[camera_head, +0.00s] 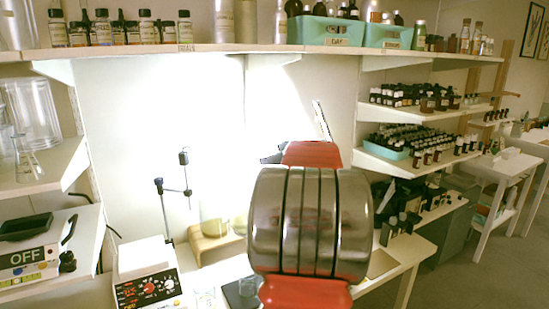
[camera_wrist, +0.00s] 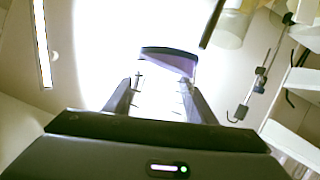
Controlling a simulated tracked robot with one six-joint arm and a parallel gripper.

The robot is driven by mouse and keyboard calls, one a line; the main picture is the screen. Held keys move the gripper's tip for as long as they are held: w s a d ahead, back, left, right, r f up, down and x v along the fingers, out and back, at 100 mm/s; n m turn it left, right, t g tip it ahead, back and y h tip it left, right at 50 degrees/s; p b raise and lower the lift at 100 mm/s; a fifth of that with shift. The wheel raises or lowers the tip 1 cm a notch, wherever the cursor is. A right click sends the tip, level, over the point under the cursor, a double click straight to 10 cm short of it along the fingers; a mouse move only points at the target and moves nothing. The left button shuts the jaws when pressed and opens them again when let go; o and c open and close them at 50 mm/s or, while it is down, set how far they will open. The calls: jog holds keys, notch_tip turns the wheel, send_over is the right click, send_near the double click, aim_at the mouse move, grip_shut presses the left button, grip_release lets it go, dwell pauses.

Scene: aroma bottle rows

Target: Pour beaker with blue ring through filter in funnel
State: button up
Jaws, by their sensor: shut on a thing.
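In the wrist view my gripper (camera_wrist: 158,100) has its fingers on either side of a clear glass beaker (camera_wrist: 157,92) with dark markings and is shut on it. A blue-violet band (camera_wrist: 170,58) shows at the beaker's far end; I cannot tell whether it is the ring or liquid. A pale yellowish glass vessel (camera_wrist: 232,28) shows at the upper right, apart from the beaker. In the head view my arm hides the gripper and the held beaker. I cannot make out the funnel or its filter for certain.
In the head view a hotplate (camera_head: 147,279) with an upright rod (camera_head: 164,212) stands left of a wooden stand (camera_head: 207,246). A dark pad (camera_head: 236,295) and a small glass (camera_head: 204,299) are at the front. Bottle-laden shelves (camera_head: 415,112) flank the right; an overhead shelf (camera_head: 260,48) spans above.

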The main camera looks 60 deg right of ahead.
jog(key=shift+w+a+n+h, duration=0.15)
jog(key=shift+a+n+h, duration=0.15)
jog(key=shift+a+n, duration=0.1)
jog(key=shift+a+r, duration=0.1)
jog(key=shift+r, duration=0.05)
jog(key=shift+w+a+r+n+h, duration=0.15)
jog(key=shift+a+r+n+h, duration=0.1)
jog(key=shift+n+h, duration=0.2)
jog(key=shift+w+a+f+n, duration=0.2)
jog(key=shift+a+f+n, duration=0.1)
jog(key=shift+a+n, duration=0.2)
jog(key=shift+h, duration=0.35)
jog(key=shift+a+r+n+h, duration=0.1)
jog(key=shift+r+n+h, duration=0.3)
jog(key=shift+n, duration=0.65)
jog(key=shift+f+n+h, duration=0.3)
jog(key=shift+n, duration=0.5)
